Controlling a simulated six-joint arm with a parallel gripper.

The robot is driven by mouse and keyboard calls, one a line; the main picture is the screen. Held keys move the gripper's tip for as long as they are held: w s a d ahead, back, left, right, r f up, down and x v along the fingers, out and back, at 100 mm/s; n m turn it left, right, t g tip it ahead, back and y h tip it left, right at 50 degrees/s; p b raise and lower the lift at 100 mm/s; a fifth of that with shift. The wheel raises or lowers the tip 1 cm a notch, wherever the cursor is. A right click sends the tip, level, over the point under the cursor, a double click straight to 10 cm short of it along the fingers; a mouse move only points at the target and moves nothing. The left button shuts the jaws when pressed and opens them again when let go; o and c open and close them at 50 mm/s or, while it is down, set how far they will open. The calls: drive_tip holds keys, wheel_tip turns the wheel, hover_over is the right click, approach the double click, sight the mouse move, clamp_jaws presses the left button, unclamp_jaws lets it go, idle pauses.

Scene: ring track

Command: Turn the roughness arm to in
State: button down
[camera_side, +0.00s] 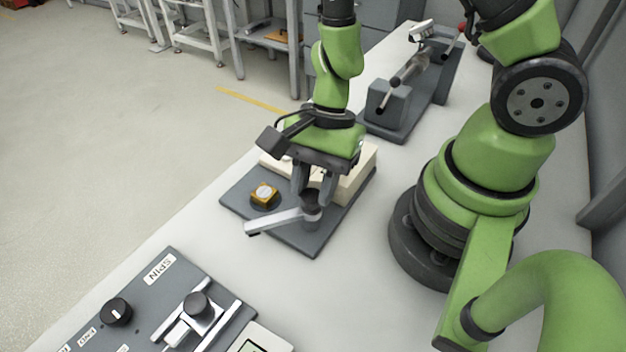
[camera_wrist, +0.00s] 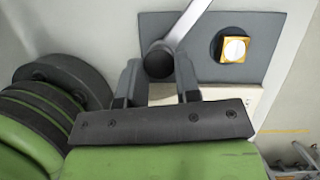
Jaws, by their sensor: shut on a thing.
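The roughness arm is a pale metal lever (camera_side: 272,222) that reaches left from a dark round knob (camera_side: 312,203) on a grey plate (camera_side: 311,243). A small yellow block with a pale round top (camera_side: 264,193) sits on a dark disc on the same plate, apart from the lever's end. My gripper (camera_side: 309,194) points down and is shut on the knob. In the wrist view the knob (camera_wrist: 158,62) lies between both fingers, the lever (camera_wrist: 187,20) runs up and right from it, and the yellow block (camera_wrist: 234,49) is to the right.
A cream housing (camera_side: 358,172) stands on the plate behind my gripper. A panel marked SPIN (camera_side: 150,300) with knobs and a slide lies at the lower left. A grey fixture with a metal rod (camera_side: 405,85) stands at the back. Bare bench lies between the plates.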

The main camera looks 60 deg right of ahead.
drive_tip(key=shift+m, duration=0.6)
drive_tip(key=c, duration=0.8)
unclamp_jaws()
drive_tip(key=shift+r, duration=0.1)
drive_tip(key=shift+s+v, duration=0.1)
drive_tip(key=shift+v, duration=2.35)
drive_tip(key=shift+s+v, duration=0.15)
drive_tip(key=shift+v, duration=2.3)
